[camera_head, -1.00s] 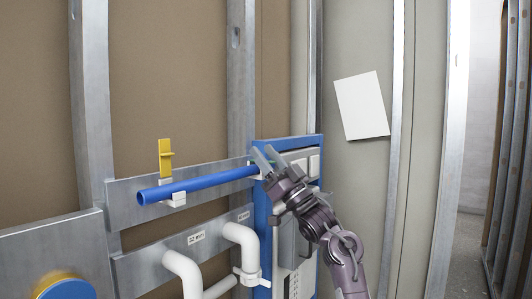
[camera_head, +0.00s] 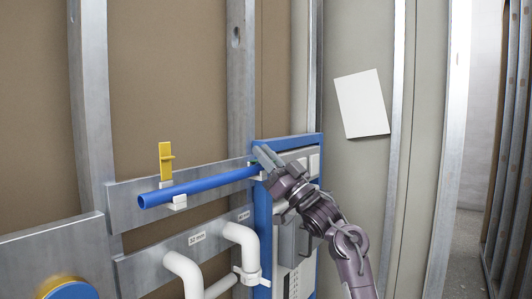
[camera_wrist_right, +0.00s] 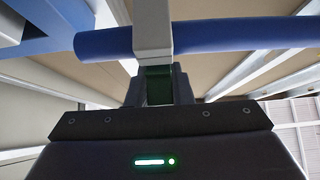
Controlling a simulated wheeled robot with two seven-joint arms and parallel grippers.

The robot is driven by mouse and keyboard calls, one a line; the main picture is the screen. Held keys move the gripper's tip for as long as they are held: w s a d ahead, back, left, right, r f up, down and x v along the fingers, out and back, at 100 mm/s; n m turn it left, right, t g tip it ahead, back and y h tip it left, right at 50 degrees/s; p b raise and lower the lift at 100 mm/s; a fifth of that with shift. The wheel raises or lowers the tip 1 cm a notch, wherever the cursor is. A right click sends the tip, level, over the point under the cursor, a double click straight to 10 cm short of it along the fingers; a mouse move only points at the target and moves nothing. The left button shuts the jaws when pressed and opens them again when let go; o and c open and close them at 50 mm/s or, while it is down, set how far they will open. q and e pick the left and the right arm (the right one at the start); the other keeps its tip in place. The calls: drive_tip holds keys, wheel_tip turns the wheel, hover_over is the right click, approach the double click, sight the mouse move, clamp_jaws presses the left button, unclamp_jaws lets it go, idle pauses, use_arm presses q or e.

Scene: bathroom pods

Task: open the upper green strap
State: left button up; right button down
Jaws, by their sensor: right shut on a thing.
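My right gripper (camera_head: 265,157) is at the right end of the blue pipe (camera_head: 205,186), beside the blue frame. Its fingers look closed together. In the right wrist view a dark green piece (camera_wrist_right: 158,86), the green strap, sits between the two fingers, and the gripper is shut on it. The blue pipe (camera_wrist_right: 235,36) runs across just beyond the fingers, with a pale upright bar (camera_wrist_right: 152,28) crossing it. In the head view the fingers hide nearly all of the green strap. My left gripper is not in view.
A yellow strap (camera_head: 166,158) stands upright over a white clip (camera_head: 179,202) on the metal rail. White bent pipes (camera_head: 242,238) are below. The blue frame (camera_head: 290,143) with a white panel is close to my right gripper. A white sheet (camera_head: 362,104) hangs on the wall.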

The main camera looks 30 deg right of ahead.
drive_tip(key=w+r+g+h+p, duration=0.1)
drive_tip(key=g+p, duration=0.2)
drive_tip(key=p, duration=0.4)
drive_tip(key=w+r+g+h+p, duration=0.1)
drive_tip(key=g+p, duration=0.2)
drive_tip(key=p, duration=0.4)
drive_tip(key=a+r+g+h+p, duration=0.1)
drive_tip(key=r+g+h+p, duration=0.1)
drive_tip(key=g+p, duration=0.2)
drive_tip(key=shift+w+r+p, duration=0.1)
drive_tip(key=shift+w+p, duration=0.3)
drive_tip(key=shift+p, duration=1.4)
drive_tip(key=shift+w+a+g+h+p, duration=0.1)
drive_tip(key=shift+w+g+h+p, duration=0.2)
drive_tip(key=shift+g+p, duration=0.35)
drive_tip(key=shift+w+a+f+g+h, duration=0.2)
drive_tip(key=shift+w+g+h, duration=0.15)
drive_tip(key=shift+g, duration=0.6)
drive_tip(key=shift+w+a+f+g+h, duration=0.2)
drive_tip(key=shift+w+g+h, duration=0.15)
drive_tip(key=shift+g, duration=0.55)
drive_tip(key=c, duration=1.3)
unclamp_jaws()
drive_tip(key=shift+f, duration=0.15)
